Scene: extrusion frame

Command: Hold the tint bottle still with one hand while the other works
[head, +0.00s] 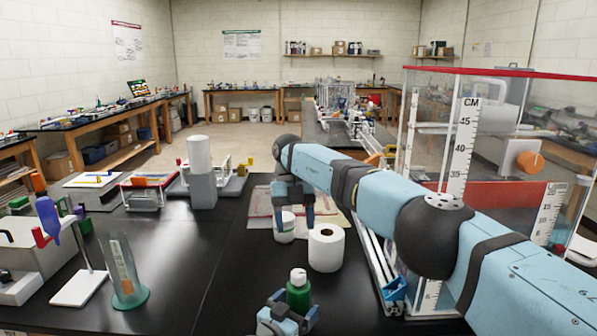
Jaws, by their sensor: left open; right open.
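The tint bottle, taken to be the green bottle with a white cap (298,291), stands upright near the front edge of the black table. My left gripper (290,315) is low in the head view, right at the bottle, with its jaws open. The bottle appears between or just beyond its fingers; I cannot tell if they touch it. My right gripper (294,213) points down, open, at a small white tub (285,232) in the middle of the table. One finger partly covers the tub; I cannot tell whether they touch.
A white paper roll (326,248) stands between the tub and the bottle. A clear tank with a centimetre scale (463,135) stands at right, behind my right arm. A clear cylinder on a green base (124,280) and a stand (82,287) are at left. Black tabletop (205,265) is bare between.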

